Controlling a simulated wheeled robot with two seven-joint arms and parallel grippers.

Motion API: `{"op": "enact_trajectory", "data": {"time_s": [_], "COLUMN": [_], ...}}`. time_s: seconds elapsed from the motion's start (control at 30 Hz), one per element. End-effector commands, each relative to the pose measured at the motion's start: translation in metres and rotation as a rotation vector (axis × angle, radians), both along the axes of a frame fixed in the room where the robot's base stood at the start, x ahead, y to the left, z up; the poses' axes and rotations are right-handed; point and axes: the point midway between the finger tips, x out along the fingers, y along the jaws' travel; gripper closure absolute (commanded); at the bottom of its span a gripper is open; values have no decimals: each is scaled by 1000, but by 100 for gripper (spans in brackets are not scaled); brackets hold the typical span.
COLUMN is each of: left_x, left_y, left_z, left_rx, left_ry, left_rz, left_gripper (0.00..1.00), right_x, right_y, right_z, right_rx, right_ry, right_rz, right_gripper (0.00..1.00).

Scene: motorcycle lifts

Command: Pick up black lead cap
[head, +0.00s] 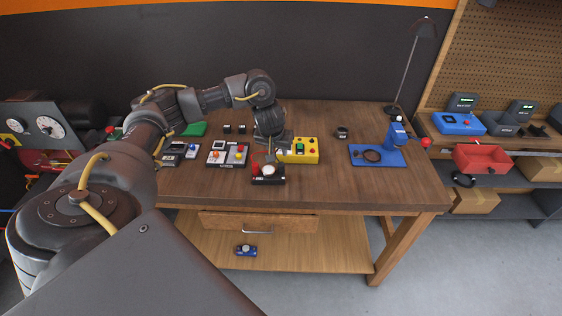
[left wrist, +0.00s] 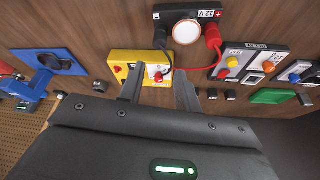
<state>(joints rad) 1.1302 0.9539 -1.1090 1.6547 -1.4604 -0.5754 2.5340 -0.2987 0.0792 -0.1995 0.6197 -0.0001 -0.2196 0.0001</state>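In the left wrist view a black cap (left wrist: 160,38) sits at the left end of the black 12 V battery block (left wrist: 184,14), with a dark lead running from it toward the yellow box (left wrist: 122,57). A red cap (left wrist: 212,36) with a red lead sits at the block's other end. In the head view the block (head: 268,180) is near the table's front edge; the black cap is hard to make out there. My left gripper (left wrist: 158,88) is open and empty, its fingers over the yellow box, apart from the black cap. It also shows in the head view (head: 272,150). My right gripper is out of view.
Switch panels (head: 228,154) stand left of the battery block. Two small black pieces (head: 235,128) and a green pad (head: 194,129) lie behind. A blue mat (head: 377,161) with a blue tool is at the right. The front right tabletop is clear.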

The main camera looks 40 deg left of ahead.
Motion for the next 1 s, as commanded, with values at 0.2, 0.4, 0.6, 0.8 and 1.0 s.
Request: {"op": "enact_trajectory", "data": {"time_s": [0.2,0.4,0.6,0.8,1.0], "left_x": [5,16,20,22,30], "left_y": [2,5,8,8,11], "left_z": [-20,-48,-53,-67,-94], "left_rx": [-2,-4,-2,-2,-2], "left_ry": [3,1,-1,5,3], "left_rz": [5,3,1,2,4], "left_gripper": [67,67,67,67,67], "right_x": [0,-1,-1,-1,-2], "right_y": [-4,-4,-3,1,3], "right_z": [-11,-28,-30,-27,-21], "right_rx": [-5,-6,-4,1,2], "right_ry": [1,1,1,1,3], "right_rz": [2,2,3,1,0], "right_gripper": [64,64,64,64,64]}}
